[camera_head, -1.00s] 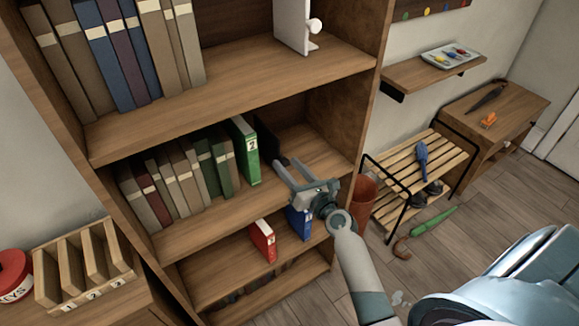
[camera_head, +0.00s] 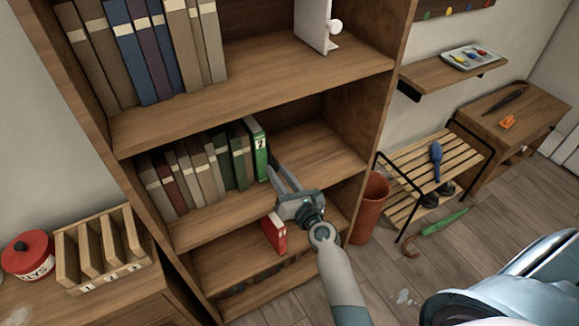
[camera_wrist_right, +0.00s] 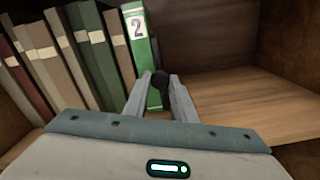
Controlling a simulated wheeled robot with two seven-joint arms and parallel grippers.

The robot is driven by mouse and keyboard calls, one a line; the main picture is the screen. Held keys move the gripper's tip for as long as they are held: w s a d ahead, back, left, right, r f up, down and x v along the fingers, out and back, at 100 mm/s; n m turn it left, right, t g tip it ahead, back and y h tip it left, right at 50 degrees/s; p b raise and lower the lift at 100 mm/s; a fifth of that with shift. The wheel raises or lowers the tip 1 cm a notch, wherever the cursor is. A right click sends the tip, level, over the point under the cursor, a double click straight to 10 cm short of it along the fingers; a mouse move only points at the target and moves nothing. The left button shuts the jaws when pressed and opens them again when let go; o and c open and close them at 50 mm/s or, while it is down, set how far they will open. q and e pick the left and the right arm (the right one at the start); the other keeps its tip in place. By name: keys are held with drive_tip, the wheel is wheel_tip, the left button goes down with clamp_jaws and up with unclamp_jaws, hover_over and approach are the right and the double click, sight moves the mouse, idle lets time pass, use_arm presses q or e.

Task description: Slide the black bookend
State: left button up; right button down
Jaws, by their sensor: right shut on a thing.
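My left gripper is not in view.
Several books (camera_head: 190,175) stand left of the green binder. The shelf is bare to the right. A red binder (camera_head: 273,233) stands on the shelf below. A terracotta bin (camera_head: 369,208) and slatted bench (camera_head: 420,190) stand right of the bookcase.

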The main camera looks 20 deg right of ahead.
drive_tip(key=c, duration=1.5)
unclamp_jaws()
drive_tip(key=shift+s+d+b, duration=0.25)
drive_tip(key=shift+s+b, duration=0.4)
drive_tip(key=shift+s, duration=2.25)
drive_tip(key=shift+s+d+b, duration=0.2)
drive_tip(key=shift+s+b, duration=0.45)
drive_tip(key=shift+s, duration=2.2)
drive_tip(key=shift+s+d+b, duration=0.25)
drive_tip(key=shift+s+b, duration=0.4)
drive_tip(key=shift+s, duration=2.25)
